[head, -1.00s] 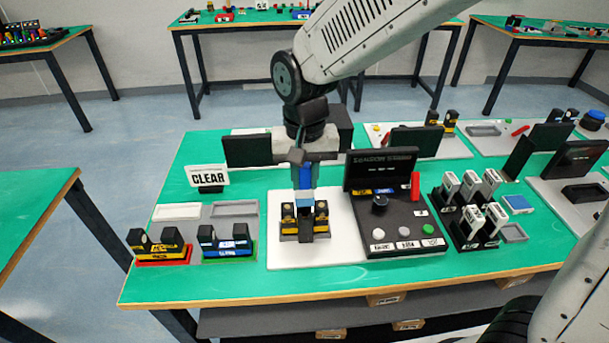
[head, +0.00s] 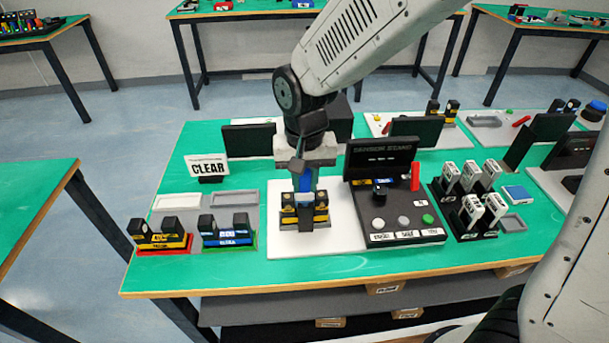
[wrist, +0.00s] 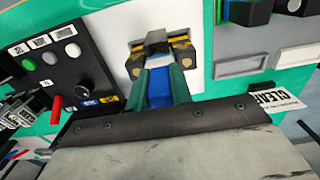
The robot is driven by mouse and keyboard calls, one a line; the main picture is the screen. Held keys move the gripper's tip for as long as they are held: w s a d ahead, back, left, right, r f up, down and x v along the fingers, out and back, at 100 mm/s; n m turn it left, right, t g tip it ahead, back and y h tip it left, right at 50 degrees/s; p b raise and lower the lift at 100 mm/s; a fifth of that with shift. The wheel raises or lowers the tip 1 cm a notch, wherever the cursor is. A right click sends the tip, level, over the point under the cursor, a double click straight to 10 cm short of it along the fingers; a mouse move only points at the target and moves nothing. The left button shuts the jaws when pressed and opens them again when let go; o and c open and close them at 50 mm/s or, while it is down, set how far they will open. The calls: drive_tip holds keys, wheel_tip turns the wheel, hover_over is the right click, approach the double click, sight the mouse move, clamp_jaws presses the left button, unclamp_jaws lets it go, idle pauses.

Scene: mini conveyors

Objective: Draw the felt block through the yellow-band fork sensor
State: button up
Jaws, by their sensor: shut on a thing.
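The yellow-band fork sensor (head: 289,212) stands on a white plate, with two dark posts banded in yellow. It also shows in the wrist view (wrist: 180,47). My gripper (head: 304,188) points down right at the fork and is shut on the felt block, seen as a blue piece (wrist: 159,88) between its teal fingers (wrist: 160,76). The block's lower end is close to the gap between the posts. How deep it sits there is hidden by the posts and fingers.
A dark control panel (head: 405,215) with a screen and buttons stands just right of the fork. Two other banded forks (head: 162,237) (head: 228,232) and grey trays are to the left. A CLEAR sign (head: 207,168) stands behind them. The green table front is free.

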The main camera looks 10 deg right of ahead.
drive_tip(key=shift+f, duration=1)
drive_tip(key=shift+r, duration=0.1)
drive_tip(key=shift+r, duration=3)
